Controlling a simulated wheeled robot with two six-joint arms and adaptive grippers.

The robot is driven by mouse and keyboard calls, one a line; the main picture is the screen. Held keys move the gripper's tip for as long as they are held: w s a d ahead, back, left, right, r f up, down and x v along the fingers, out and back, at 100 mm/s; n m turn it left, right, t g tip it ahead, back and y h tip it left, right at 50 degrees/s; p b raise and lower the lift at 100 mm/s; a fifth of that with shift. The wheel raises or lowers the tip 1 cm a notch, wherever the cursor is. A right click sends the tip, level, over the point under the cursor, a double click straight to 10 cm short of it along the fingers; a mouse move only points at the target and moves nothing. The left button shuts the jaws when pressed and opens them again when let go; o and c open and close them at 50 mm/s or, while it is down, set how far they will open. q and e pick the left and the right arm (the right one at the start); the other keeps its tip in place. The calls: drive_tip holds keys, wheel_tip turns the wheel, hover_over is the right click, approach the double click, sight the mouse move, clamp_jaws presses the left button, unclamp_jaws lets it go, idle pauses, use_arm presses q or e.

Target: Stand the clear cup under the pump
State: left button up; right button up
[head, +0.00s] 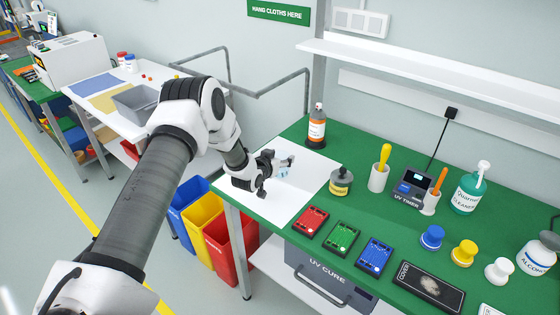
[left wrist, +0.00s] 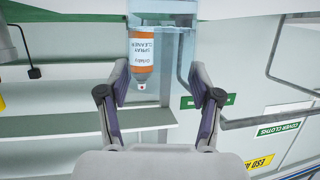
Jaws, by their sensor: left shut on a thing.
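My left gripper (head: 272,166) is shut on a clear, bluish cup (head: 286,164) over the white sheet at the table's left end. In the left wrist view, which is upside down, the cup (left wrist: 174,62) shows between the two fingertips (left wrist: 160,90). I cannot tell whether its base touches the sheet. A teal cleaner bottle with a white pump head (head: 470,190) stands at the right back of the green table, well apart from the cup. My right gripper is not in view.
An amber spray bottle (head: 317,128) stands just behind the cup. Red (head: 311,221), green (head: 342,237) and blue (head: 375,255) boards lie along the front.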

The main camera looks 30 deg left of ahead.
use_arm(q)
drive_tip(key=shift+s+f, duration=0.1)
drive_tip(key=shift+r+b, duration=0.5)
drive_tip(key=shift+r, duration=0.65)
drive_tip(key=d+f+b+v, duration=0.1)
drive_tip(key=f+b+v, duration=0.1)
drive_tip(key=v, duration=1.3)
drive_tip(key=shift+s+d+f, duration=0.3)
drive_tip(key=shift+s+d, duration=0.1)
drive_tip(key=shift+s, duration=0.3)
idle(1.0)
